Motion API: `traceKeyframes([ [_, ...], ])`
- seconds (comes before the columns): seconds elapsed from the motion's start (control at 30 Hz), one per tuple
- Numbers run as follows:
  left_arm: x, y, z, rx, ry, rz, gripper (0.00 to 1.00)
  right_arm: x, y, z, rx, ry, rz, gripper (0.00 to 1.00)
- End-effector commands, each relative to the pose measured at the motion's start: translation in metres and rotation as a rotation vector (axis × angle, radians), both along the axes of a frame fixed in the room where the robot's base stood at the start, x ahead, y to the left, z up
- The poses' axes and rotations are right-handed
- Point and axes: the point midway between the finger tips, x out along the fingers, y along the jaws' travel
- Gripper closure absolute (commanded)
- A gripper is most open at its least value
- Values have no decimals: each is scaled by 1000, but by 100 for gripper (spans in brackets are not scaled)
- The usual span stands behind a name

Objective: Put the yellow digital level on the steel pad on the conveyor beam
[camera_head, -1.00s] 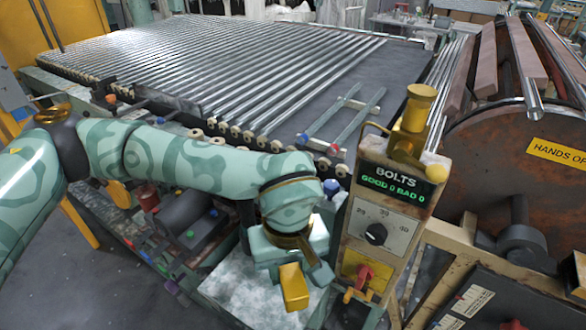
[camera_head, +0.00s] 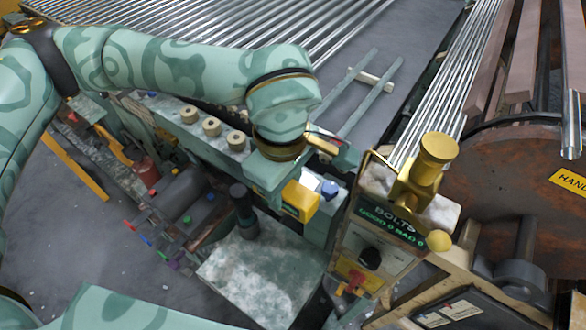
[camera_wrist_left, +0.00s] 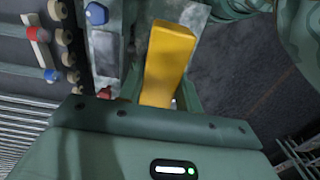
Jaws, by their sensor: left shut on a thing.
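The yellow digital level (camera_head: 301,199) is held in my left gripper (camera_head: 284,187), above the near edge of the conveyor beam (camera_head: 318,228). In the left wrist view the level (camera_wrist_left: 168,62) extends out from between the jaws, with its far end clear. A pale grey plate (camera_wrist_left: 104,52), which looks like the steel pad, lies on the beam between a blue knob and a red knob. The level is beside this plate in that view, apart from it sideways. In the head view the gripper and level hide the plate at least partly. My right gripper is not in view.
A mottled metal tabletop (camera_head: 259,270) lies below the level, with a dark post (camera_head: 243,212) at its corner. The BOLTS control box (camera_head: 385,235) with a yellow fitting stands close on the right. Conveyor rollers (camera_head: 330,22) lie behind. A blue knob (camera_head: 329,189) is near the level.

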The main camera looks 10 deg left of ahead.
Motion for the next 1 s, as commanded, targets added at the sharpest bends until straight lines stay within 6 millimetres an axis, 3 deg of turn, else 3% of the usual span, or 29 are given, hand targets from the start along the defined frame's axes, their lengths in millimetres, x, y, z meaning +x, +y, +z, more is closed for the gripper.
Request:
traceKeyframes([
  [0.17, 22, 3, -10, 0, 0, 26, 100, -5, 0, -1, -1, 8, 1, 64],
  [0.47, 91, 12, -42, -1, 0, 23, 100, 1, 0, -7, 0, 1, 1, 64],
  [0.6, 112, 14, -70, -1, 3, 21, 100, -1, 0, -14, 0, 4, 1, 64],
  [1.0, 140, 18, -103, -1, 0, 19, 100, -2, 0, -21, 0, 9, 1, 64],
])
